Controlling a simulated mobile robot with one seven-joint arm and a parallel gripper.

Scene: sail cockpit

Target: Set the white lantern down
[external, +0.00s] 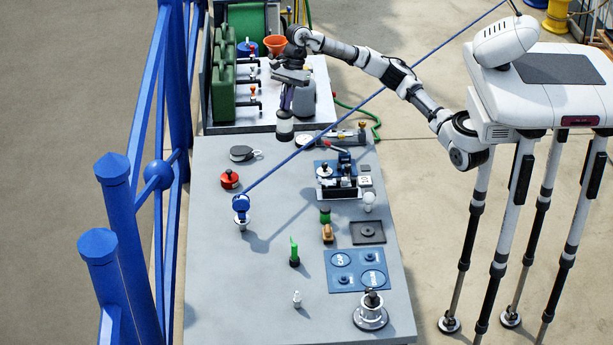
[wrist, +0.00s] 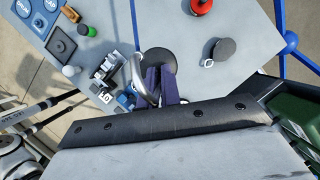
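The white lantern (external: 284,127) hangs upright below my gripper (external: 287,106) in the external view, a short pale cylinder with a dark top and dark base. It is over the far edge of the grey table, by the raised counter. I cannot tell whether its base touches the surface. In the wrist view my gripper (wrist: 162,88) shows dark purple fingers close together over a dark round disc (wrist: 158,58), likely the lantern's top. A silver curved bar (wrist: 139,80) lies beside the fingers. The lantern's white body is hidden there.
Green jerrycans (external: 222,85) stand on the counter. A blue pole (external: 330,131) crosses above. Free room lies at the table's left front.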

